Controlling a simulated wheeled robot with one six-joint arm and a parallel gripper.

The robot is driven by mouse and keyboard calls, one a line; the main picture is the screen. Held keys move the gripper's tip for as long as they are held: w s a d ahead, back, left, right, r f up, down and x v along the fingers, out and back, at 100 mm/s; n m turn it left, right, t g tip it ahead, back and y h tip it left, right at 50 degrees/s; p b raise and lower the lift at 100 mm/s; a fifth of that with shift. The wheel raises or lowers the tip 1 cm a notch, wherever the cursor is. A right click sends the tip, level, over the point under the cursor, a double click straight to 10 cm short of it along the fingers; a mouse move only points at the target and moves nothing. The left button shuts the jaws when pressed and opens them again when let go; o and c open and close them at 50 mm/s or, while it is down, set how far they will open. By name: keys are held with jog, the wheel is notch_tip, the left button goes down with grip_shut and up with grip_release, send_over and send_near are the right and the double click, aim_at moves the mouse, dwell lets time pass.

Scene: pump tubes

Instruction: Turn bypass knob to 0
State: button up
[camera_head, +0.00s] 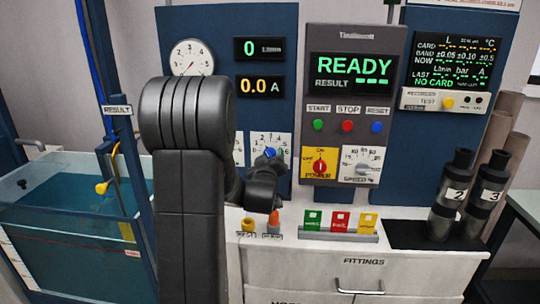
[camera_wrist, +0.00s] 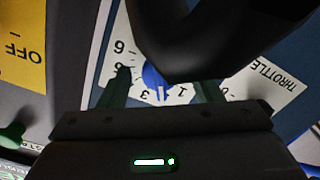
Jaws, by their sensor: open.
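A blue knob (camera_head: 270,153) sits on a white dial plate (camera_head: 262,140) on the dark blue panel. The knob (camera_wrist: 153,76) also shows in the wrist view, upside down, with its white mark near the middle of the scale, around 2 to 3. Its name label is hidden. My gripper (camera_head: 272,168) is in front of the knob. In the wrist view my gripper (camera_wrist: 162,92) is open, one finger on each side of the knob; I cannot tell whether they touch it. A dark arm part covers some of the dial.
A throttle plate (camera_wrist: 274,80) lies beside the dial, right in the wrist view. The red power switch (camera_head: 320,162) and grey speed knob (camera_head: 363,166) are to the right. Below are a white fittings cabinet (camera_head: 300,262) and coloured cards (camera_head: 340,222). A water tank (camera_head: 70,240) stands left.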

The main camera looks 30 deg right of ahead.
jog(key=shift+w+d, duration=0.35)
jog(key=shift+w, duration=0.25)
jog(key=c, duration=1)
